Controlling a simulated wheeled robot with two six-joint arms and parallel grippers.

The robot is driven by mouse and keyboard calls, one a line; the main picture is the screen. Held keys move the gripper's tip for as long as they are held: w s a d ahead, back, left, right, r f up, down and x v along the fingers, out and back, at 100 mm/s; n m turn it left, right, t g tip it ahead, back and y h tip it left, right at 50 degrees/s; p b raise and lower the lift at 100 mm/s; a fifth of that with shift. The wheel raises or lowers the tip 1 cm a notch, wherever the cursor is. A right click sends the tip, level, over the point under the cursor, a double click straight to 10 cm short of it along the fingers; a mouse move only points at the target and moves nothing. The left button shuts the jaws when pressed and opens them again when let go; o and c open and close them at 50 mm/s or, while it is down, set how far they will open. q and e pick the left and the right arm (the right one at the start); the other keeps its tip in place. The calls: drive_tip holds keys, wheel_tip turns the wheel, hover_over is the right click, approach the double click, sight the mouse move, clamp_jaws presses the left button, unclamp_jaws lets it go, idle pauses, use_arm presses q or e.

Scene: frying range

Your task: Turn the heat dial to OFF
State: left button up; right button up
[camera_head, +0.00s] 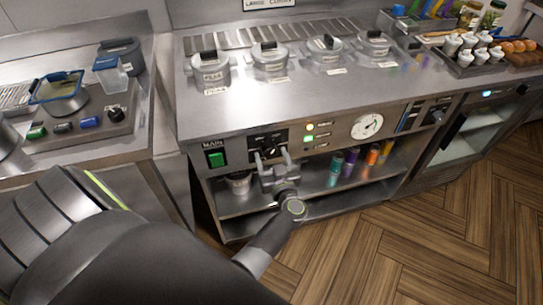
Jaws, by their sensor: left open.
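A black control panel (267,139) sits on the front of the steel range, with a dial at its lower part. The dial is partly hidden behind my gripper, so I cannot read its setting. My left gripper (274,159) comes in from the lower left and is open just in front of this panel. Its fingertips overlap the dial in the picture; I cannot tell whether they touch it. My right gripper is out of view.
A green MAIN switch (215,159) is left of the panel. Indicator lights and a white round gauge (367,126) are to the right. Lidded pots line the range top (300,93). Bottles stand on the shelf below. Wooden floor (370,250) is clear at right.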

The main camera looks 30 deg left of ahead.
use_arm(q)
drive_tip(key=shift+c, duration=1)
drive_tip(key=c, duration=0.8)
drive_tip(key=shift+o, duration=0.2)
